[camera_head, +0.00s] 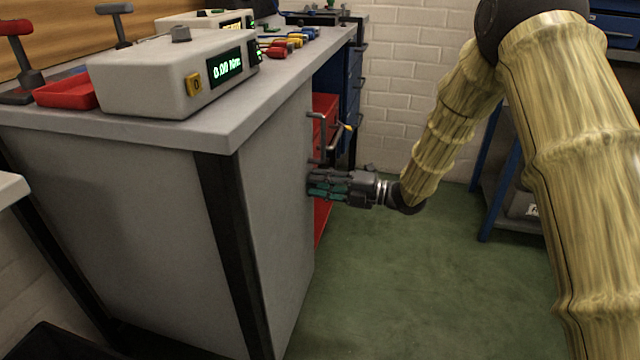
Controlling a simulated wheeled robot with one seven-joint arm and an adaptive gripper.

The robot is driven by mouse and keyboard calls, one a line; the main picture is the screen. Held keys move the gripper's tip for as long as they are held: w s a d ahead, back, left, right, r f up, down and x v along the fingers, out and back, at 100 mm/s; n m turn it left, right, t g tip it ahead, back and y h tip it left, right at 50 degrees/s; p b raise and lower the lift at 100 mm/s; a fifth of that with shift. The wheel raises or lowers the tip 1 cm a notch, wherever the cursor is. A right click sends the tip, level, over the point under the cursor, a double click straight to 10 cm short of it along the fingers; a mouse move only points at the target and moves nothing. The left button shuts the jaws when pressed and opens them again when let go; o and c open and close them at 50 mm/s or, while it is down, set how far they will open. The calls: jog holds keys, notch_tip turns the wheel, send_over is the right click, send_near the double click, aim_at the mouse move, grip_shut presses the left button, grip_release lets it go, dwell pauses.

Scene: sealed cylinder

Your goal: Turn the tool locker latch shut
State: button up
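The tool locker (325,104) is a red front under the workbench, seen nearly edge-on past the bench's grey side panel. A dark bar handle (323,138) stands out from it. Beside the handle a short dark lever with a yellow tip (347,128) points up and right; it looks like the latch. My gripper (314,184) is just below the handle, close to the red front, pointing left. Its fingertips are partly hidden by the panel edge. I cannot tell whether it touches anything or how far its fingers are apart.
The grey workbench (275,95) fills the left, with a torque meter (178,75) and a red tray (66,92) on top. Blue drawers (354,90) stand beyond the locker. A blue-framed rack (490,190) is at right. The green floor (430,290) between is clear.

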dwell(0.3)
jog(key=v, duration=1.2)
jog(key=s+d+f+m+t+h, duration=0.1)
jog(key=s+f+m+h, duration=0.3)
jog(key=f+m, duration=0.45)
jog(key=s+d+f+m+t+h, duration=0.25)
jog(key=s+f+m, duration=0.3)
jog(key=f, duration=0.65)
jog(key=s+f+m+h, duration=0.35)
jog(key=f+m, duration=0.35)
jog(key=f, duration=0.3)
jog(key=s+d+f+m+g+h, duration=0.2)
jog(key=s+f+m, duration=0.2)
jog(key=s, duration=0.6)
jog(key=s+d+f+m+g+h, duration=0.2)
jog(key=s+f+m+g+h, duration=0.15)
jog(key=s, duration=0.55)
jog(key=s+d+f+m+g+h, duration=0.1)
jog(key=s+d+f+m+g, duration=0.2)
jog(key=s, duration=0.7)
jog(key=s+r+m+p, duration=0.1)
jog(key=s+r+p, duration=0.1)
jog(key=r+p, duration=1.6)
jog(key=s+r+m+p, duration=0.1)
jog(key=r+p, duration=1.8)
jog(key=p, duration=0.1)
jog(key=shift+s+r+h, duration=0.35)
jog(key=shift+s+h, duration=0.05)
jog(key=shift+h, duration=0.05)
